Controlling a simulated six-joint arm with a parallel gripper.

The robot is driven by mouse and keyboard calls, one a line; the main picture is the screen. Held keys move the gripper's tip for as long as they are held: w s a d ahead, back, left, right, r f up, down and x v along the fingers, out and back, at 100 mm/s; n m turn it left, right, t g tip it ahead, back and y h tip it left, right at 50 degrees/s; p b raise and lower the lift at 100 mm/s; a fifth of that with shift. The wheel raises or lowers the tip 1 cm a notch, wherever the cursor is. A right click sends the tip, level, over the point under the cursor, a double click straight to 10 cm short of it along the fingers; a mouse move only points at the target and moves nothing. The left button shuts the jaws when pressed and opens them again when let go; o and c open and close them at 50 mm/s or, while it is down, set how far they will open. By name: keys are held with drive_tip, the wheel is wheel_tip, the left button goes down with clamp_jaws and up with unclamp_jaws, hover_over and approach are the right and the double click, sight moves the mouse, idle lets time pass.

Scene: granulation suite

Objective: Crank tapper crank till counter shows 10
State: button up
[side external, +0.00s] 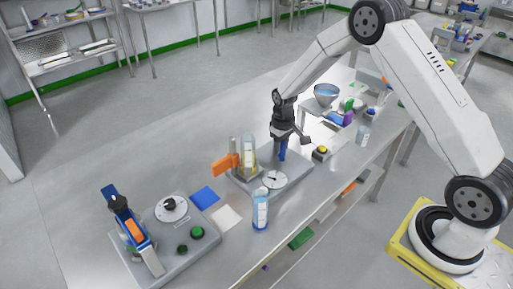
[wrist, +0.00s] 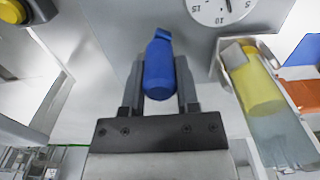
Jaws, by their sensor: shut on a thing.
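My gripper (side external: 283,137) points down over the grey tapper base (side external: 238,183) and is shut on the blue crank handle (side external: 282,153). In the wrist view, the blue handle (wrist: 159,68) sits between the two fingers (wrist: 160,82). The round white counter dial (side external: 274,180) lies on the base in front of the handle. In the wrist view, the dial (wrist: 222,10) is cut by the top edge; the marks 5, 10 and 15 show, but I cannot tell the reading. A yellow-filled clear cylinder (side external: 248,150) stands upright in the tapper beside an orange part (side external: 225,164). The crank arm is mostly hidden.
A clear blue-labelled bottle (side external: 260,210) stands close in front of the base. A second grey device (side external: 172,208) with green knobs stands left. A yellow button box (side external: 321,153) and bowl (side external: 326,95) are right of my gripper. Blue and white sheets lie between the devices.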

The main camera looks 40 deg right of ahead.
sight(264, 156)
drive_tip(key=shift+w+r, duration=0.2)
drive_tip(key=shift+w, duration=0.05)
drive_tip(key=shift+w+a, duration=0.8)
drive_tip(key=shift+w, duration=0.1)
drive_tip(key=shift+w+a, duration=0.2)
drive_tip(key=shift+w, duration=0.95)
drive_tip(key=shift+w+d, duration=0.35)
drive_tip(key=shift+w, duration=0.45)
drive_tip(key=o, duration=0.8)
drive_tip(key=shift+c, duration=0.2)
drive_tip(key=shift+o, duration=1)
drive_tip(key=shift+f, duration=0.1)
drive_tip(key=shift+a, duration=0.1)
